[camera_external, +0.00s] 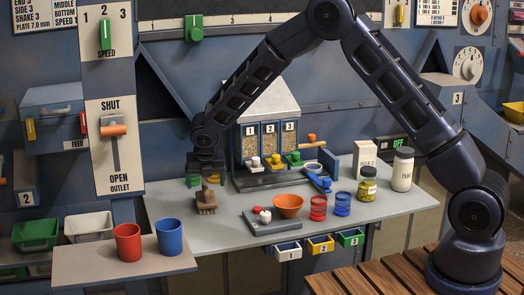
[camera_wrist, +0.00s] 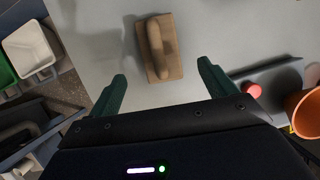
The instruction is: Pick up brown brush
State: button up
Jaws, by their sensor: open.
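The brown brush (camera_external: 206,201) lies on the grey table, left of the middle, with its handle upward. In the wrist view the brush (camera_wrist: 160,48) shows from above as a brown block with a rounded handle. My gripper (camera_external: 206,168) hangs above the brush, apart from it. In the wrist view my gripper (camera_wrist: 162,76) is open and empty, its two green fingers spread wide, with the brush between and just beyond their tips.
An orange bowl (camera_external: 288,205) and a grey slab with a red knob (camera_external: 265,216) stand right of the brush. A red cup (camera_external: 128,242) and a blue cup (camera_external: 169,235) stand on a lower shelf at left. A three-bay dispenser (camera_external: 270,140) stands behind.

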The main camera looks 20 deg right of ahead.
aim_at(206, 197)
jog(key=x, duration=0.9)
jog(key=shift+w, duration=0.1)
jog(key=shift+r, duration=0.1)
jog(key=c, duration=1.1)
jog(key=shift+c, duration=0.3)
